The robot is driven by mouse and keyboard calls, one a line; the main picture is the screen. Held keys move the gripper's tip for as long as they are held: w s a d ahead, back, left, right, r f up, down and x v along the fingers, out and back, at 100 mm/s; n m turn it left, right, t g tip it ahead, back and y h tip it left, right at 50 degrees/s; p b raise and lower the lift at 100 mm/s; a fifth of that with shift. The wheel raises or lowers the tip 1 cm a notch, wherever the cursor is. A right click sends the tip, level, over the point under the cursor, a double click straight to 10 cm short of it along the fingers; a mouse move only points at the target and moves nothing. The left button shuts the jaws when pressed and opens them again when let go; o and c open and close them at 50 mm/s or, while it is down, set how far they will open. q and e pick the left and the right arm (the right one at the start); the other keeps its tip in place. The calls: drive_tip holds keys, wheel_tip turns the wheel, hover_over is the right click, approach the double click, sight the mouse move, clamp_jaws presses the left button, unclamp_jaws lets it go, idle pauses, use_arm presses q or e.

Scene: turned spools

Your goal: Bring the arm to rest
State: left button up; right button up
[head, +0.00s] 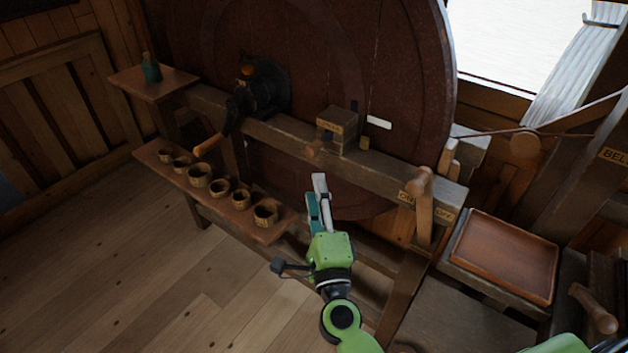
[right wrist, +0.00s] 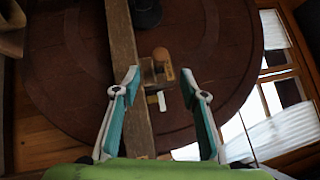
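My right gripper (head: 317,190) is in the middle of the head view, a green body with white and teal fingers. It is in front of the large dark wheel (head: 400,90) and below the wooden beam (head: 285,140). In the right wrist view its two fingers (right wrist: 160,78) are spread apart with nothing between them. Beyond the fingertips that view shows the beam and a small wooden block (right wrist: 155,70) with a peg. My left gripper is not in view.
A low shelf (head: 205,207) left of the gripper holds several small wooden cups (head: 265,214). A crank handle (head: 208,144) and an upright lever (head: 424,205) stick out from the beam. An empty brown tray (head: 505,255) lies at right. The floor at lower left is clear.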

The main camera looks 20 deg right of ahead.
drive_tip(key=shift+s, duration=0.1)
idle(0.4)
drive_tip(key=s+a+f+n+g+y, duration=0.15)
drive_tip(key=f+n, duration=0.35)
drive_tip(key=f, duration=0.6)
drive_tip(key=s+a+f+n+g+y, duration=0.1)
drive_tip(key=a+f+n+g+y, duration=0.3)
drive_tip(key=f, duration=0.7)
drive_tip(key=s+f+n+g, duration=0.1)
drive_tip(key=s+f+n, duration=0.15)
drive_tip(key=f, duration=0.35)
drive_tip(key=s+d+f+n+g, duration=0.1)
drive_tip(key=s+f+n, duration=0.1)
drive_tip(key=s+f, duration=0.35)
drive_tip(key=s+f+n+g, duration=0.1)
drive_tip(key=f+n, duration=0.1)
drive_tip(key=f, duration=0.6)
drive_tip(key=s+d+f+n+g+h, duration=0.1)
drive_tip(key=s+d+f+n+g, duration=0.2)
drive_tip(key=s+f, duration=0.4)
drive_tip(key=s+d+f+n+g, duration=0.2)
drive_tip(key=s+d+f+g, duration=0.2)
drive_tip(key=s, duration=1.2)
drive_tip(key=s+d+f+n+g+h, duration=0.1)
drive_tip(key=s+d+f+n+g, duration=0.2)
drive_tip(key=s+f, duration=0.7)
drive_tip(key=shift+s+d+n+h, duration=0.35)
drive_tip(key=shift+s+d, duration=0.7)
drive_tip(key=shift+d, duration=0.2)
